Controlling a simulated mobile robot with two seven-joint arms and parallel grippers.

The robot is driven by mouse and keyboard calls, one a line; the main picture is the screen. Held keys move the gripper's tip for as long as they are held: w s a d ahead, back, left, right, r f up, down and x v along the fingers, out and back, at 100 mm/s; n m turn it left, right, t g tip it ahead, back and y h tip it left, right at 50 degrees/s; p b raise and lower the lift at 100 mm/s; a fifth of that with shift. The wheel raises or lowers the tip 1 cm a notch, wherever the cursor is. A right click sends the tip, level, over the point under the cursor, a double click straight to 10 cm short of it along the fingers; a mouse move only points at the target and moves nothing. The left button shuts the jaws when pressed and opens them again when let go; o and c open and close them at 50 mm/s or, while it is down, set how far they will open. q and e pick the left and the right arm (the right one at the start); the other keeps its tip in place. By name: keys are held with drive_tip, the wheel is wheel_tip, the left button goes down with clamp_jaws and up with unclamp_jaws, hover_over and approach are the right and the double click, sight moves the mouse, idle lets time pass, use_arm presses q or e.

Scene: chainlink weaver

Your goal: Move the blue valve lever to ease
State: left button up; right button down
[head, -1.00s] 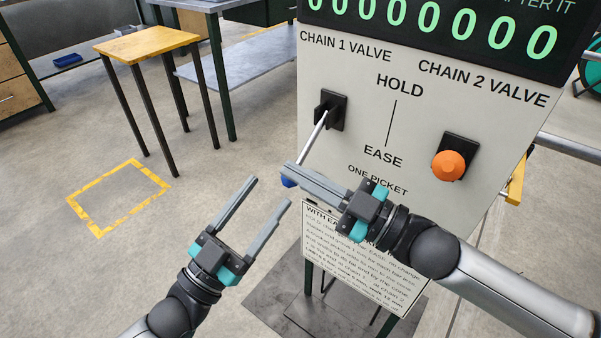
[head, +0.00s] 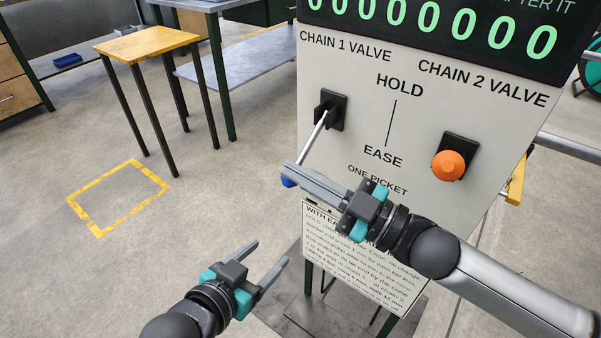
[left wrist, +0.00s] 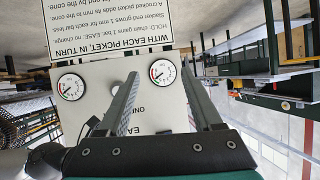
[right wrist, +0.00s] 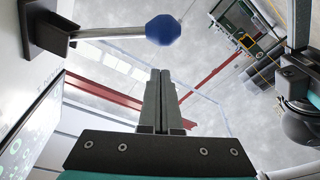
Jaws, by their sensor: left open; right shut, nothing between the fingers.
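The blue valve lever is a silver rod (head: 315,134) on a black mount under the CHAIN 1 VALVE label. It slants down and left to a blue knob (head: 288,182), lower in the picture than the EASE label (head: 383,155). My right gripper (head: 287,168) is shut and empty, and its fingertips partly cover the lower rod and knob. In the right wrist view the blue knob (right wrist: 163,30) lies just past the shut fingertips (right wrist: 160,72); contact cannot be told. My left gripper (head: 270,252) is open and empty, low in front of the panel.
An orange knob (head: 449,165) on a black mount sits right of the lever on the panel (head: 400,205). An instruction sign (head: 360,250) hangs below. A wooden-topped stool (head: 150,45) stands at the left. The floor by the yellow square (head: 118,195) is clear.

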use_arm(q)
drive_tip(key=s+a+f+n+g+y+p, duration=0.1)
drive_tip(key=s+a+f+n+g+y, duration=0.3)
drive_tip(key=s+a+f+g, duration=0.3)
drive_tip(key=shift+s+a+f+y, duration=0.55)
drive_tip(key=shift+s+a, duration=0.3)
drive_tip(key=shift+s, duration=1.35)
use_arm(e)
drive_tip(key=shift+f+n, duration=0.25)
drive_tip(key=shift+n, duration=0.05)
use_arm(q)
drive_tip(key=shift+r, duration=0.1)
use_arm(e)
drive_tip(key=shift+d, duration=0.15)
use_arm(q)
wheel_tip(320, 180, down, 8)
drive_tip(key=s+g+p, duration=0.1)
drive_tip(key=p, duration=0.2)
drive_tip(key=shift+s+p, duration=0.2)
drive_tip(key=shift+p, duration=0.2)
use_arm(e)
drive_tip(key=v, duration=1.5)
use_arm(q)
drive_tip(key=shift+a, duration=0.1)
use_arm(e)
drive_tip(key=shift+w+f, duration=0.1)
